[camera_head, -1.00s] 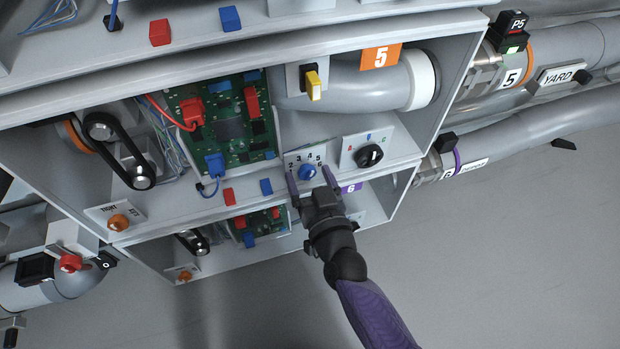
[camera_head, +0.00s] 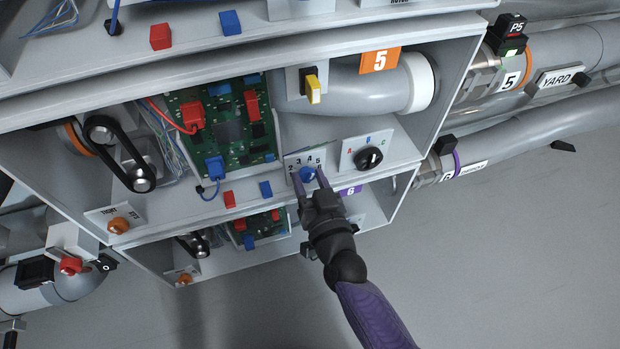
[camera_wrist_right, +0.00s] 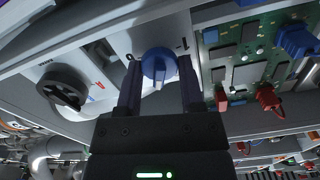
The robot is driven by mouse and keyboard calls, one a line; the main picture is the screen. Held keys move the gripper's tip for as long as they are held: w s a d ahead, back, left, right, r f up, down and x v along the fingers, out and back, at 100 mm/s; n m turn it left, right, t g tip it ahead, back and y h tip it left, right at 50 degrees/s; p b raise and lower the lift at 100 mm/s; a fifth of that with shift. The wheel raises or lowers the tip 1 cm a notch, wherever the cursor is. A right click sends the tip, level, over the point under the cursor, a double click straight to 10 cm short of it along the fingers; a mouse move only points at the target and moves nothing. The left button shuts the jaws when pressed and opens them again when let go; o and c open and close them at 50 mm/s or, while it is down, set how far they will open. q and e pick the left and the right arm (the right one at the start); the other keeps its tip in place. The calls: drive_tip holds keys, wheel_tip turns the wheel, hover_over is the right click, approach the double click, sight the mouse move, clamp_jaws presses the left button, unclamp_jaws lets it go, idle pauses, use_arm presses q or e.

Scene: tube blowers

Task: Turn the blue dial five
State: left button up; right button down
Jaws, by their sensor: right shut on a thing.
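The blue dial (camera_head: 308,173) sits on a white plate (camera_head: 298,158) with printed numbers, in the bay under the orange 5 label. It also shows in the right wrist view (camera_wrist_right: 158,65), with a raised grip bar across its face. My right gripper (camera_head: 309,180) reaches it from below, one finger on each side. In the wrist view the right gripper (camera_wrist_right: 158,85) is shut on the dial. The fingers hide part of the plate and some numbers, so I cannot tell the exact pointer setting. My left gripper is not in view.
A black knob (camera_head: 368,157) with A, B, C markings sits just right of the dial. A yellow switch (camera_head: 313,88), grey pipe (camera_head: 350,85) and green circuit board (camera_head: 228,120) stand behind. The shelf edge with a purple 6 label (camera_head: 350,190) runs below.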

drive_tip(key=m, duration=0.6)
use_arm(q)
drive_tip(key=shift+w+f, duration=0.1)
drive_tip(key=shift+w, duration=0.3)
use_arm(e)
drive_tip(key=shift+m, duration=0.4)
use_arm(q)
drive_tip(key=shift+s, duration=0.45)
